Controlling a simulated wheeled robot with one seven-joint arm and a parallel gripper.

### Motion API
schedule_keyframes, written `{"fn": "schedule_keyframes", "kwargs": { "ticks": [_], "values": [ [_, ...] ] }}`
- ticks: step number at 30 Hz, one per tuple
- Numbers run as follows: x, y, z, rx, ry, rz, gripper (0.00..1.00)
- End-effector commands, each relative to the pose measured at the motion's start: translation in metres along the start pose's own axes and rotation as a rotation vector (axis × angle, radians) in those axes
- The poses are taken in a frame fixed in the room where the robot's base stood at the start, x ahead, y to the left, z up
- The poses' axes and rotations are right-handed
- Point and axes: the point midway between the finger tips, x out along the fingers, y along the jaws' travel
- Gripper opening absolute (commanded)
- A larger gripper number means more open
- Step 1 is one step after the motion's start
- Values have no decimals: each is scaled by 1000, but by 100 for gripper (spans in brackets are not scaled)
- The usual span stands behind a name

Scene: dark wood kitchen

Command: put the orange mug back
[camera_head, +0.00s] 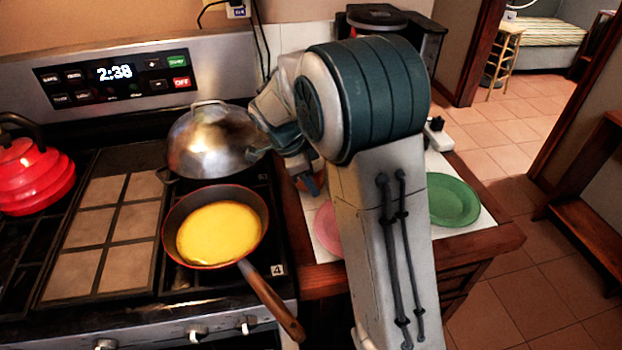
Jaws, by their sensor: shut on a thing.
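My arm reaches over the white-tiled counter (462,235) to the right of the stove and hides much of it. My gripper (312,183) points down behind the arm, above the counter's left part near the stove edge. It is shut on the orange mug (301,184), of which only a small orange-brown patch shows beside the fingers. The rest of the mug is hidden, and I cannot tell whether it touches the counter.
A pink plate (326,228) and a green plate (452,200) lie on the counter. A dark appliance (375,20) stands behind. On the stove are a pan (265,225) with yellow food, its handle jutting forward, a domed metal pot (212,140) and a red kettle (33,177).

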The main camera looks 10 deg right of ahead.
Motion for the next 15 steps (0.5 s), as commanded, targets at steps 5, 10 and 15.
{"fn": "schedule_keyframes", "kwargs": {
  "ticks": [5, 10, 15],
  "values": [
    [5, 0, 2, 0, 0, -2, 6],
    [5, 0, 2, 0, 0, -2, 6],
    [7, 0, 3, 0, 0, -1, 64]
  ]
}}
